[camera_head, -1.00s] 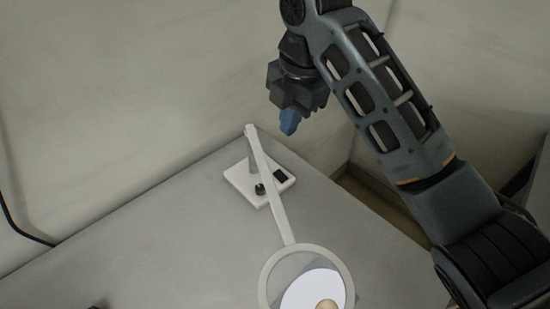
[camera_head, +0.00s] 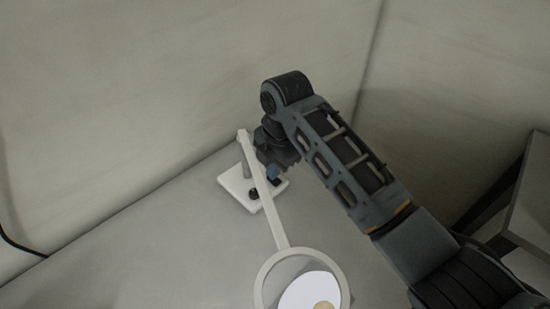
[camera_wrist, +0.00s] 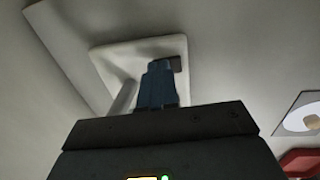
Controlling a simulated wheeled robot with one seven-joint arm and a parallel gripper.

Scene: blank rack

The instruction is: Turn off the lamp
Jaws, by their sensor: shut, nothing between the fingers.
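The lamp has a white base (camera_head: 236,190), a slanted white arm (camera_head: 266,200) and a ring-shaped head (camera_head: 262,285). My gripper (camera_head: 273,173), with blue fingers, is shut and empty, low over the right part of the base. The fingertips (camera_wrist: 161,66) appear right beside the switch. I cannot tell whether they touch it. In the head view my gripper largely hides the switch.
The grey table (camera_head: 150,240) is mostly clear to the left. A white disc with a tan thing (camera_head: 323,305) shows through the ring head. A red thing (camera_wrist: 302,162) shows at the wrist view's lower right. Walls stand behind the table; a black cable (camera_head: 20,247) is at far left.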

